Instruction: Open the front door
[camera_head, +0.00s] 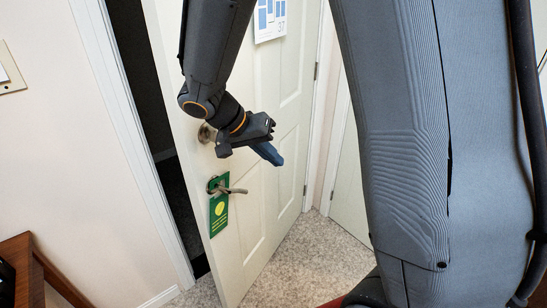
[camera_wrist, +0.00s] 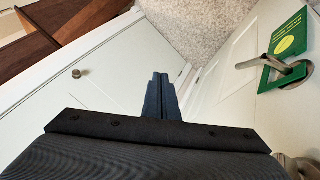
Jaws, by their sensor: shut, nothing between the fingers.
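The white front door (camera_head: 262,100) stands ajar, swung into the room, with a dark gap between its left edge and the white frame. Its hinges are on the right side. A metal lever handle (camera_head: 231,191) carries a green hanging tag (camera_head: 218,212); a round lock (camera_head: 206,133) sits above it. My gripper (camera_head: 270,154) is shut and empty, in front of the door, above and right of the lever. In the wrist view the shut fingers (camera_wrist: 160,95) point down past the door, with the lever (camera_wrist: 285,74) and tag (camera_wrist: 289,45) to the right, apart from them.
A white door or panel with a round knob (camera_wrist: 77,73) is left in the wrist view. Brown wooden furniture (camera_head: 22,262) stands at the lower left of the head view. Speckled floor (camera_head: 310,255) in front of the door looks clear. A calendar (camera_head: 270,18) hangs on the door.

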